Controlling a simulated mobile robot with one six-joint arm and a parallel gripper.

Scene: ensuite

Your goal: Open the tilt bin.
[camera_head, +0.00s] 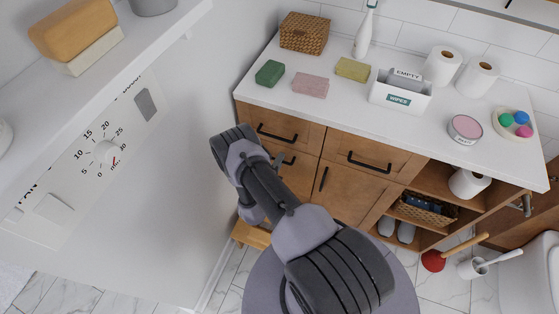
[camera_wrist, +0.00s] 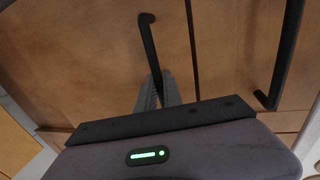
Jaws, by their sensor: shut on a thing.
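The tilt bin front appears to be the lower left wooden panel (camera_head: 300,185) of the vanity; it also shows in the wrist view (camera_wrist: 90,50). Its black bar handle (camera_wrist: 147,40) runs down to my gripper. My gripper (camera_wrist: 158,88) is shut on the lower part of this handle, with one grey finger on each side. In the head view my gripper (camera_head: 284,160) is small and partly hidden by my arm. The panel looks about flush with the panel beside it. My arm covers much of it in the head view.
A drawer with a black handle (camera_head: 278,133) is above the panel, and a door with a black handle (camera_head: 323,179) is on its right. A white wall unit (camera_head: 110,150) stands close on the left. A plunger (camera_head: 433,260) and toilet are at right.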

